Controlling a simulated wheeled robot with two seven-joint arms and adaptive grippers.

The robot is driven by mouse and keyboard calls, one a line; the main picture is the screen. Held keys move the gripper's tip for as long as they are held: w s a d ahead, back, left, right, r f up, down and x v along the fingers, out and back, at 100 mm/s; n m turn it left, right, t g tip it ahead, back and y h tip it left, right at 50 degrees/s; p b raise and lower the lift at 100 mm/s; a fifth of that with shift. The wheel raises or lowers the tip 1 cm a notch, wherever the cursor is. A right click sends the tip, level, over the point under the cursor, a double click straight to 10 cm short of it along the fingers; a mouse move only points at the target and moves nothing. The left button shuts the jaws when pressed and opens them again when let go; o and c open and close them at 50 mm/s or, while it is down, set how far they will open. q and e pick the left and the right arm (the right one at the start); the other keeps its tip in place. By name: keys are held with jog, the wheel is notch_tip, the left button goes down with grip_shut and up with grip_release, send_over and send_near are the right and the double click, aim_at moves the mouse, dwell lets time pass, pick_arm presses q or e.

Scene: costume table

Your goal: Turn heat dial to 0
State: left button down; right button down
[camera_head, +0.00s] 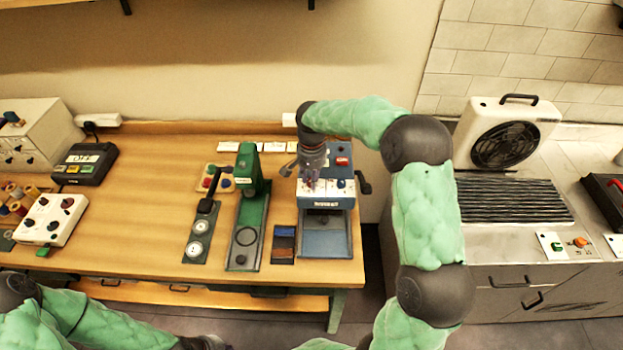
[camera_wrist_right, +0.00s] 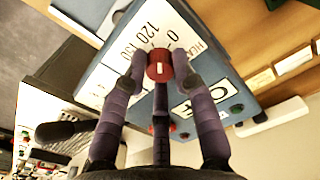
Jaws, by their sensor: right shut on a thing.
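The heat dial (camera_wrist_right: 159,66) is a round red knob with a pale pointer mark, on the white scale panel of a blue press machine. The scale around it reads 0, 120 and a further number partly hidden, with the word HEAT cut off beside it. My right gripper (camera_wrist_right: 158,72) is shut on the dial, its purple-grey fingers around the knob. In the head view my right gripper (camera_head: 312,178) reaches down onto the top front of the blue machine (camera_head: 325,240) and hides the dial. The left gripper (camera_head: 207,343) shows only in part at the bottom edge.
A green press (camera_head: 247,215) stands left of the blue machine. A black crank handle (camera_head: 363,183) sticks out at the machine's right side. A white control box (camera_head: 50,219) lies further left. A white fan unit (camera_head: 507,130) stands on the right counter. The wooden table (camera_head: 150,215) has free room left of centre.

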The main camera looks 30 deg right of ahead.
jog(key=m, duration=0.5)
jog(key=shift+m+b, duration=0.4)
dwell(0.4)
jog(key=c, duration=1)
grip_release()
notch_tip(320, 180, up, 12)
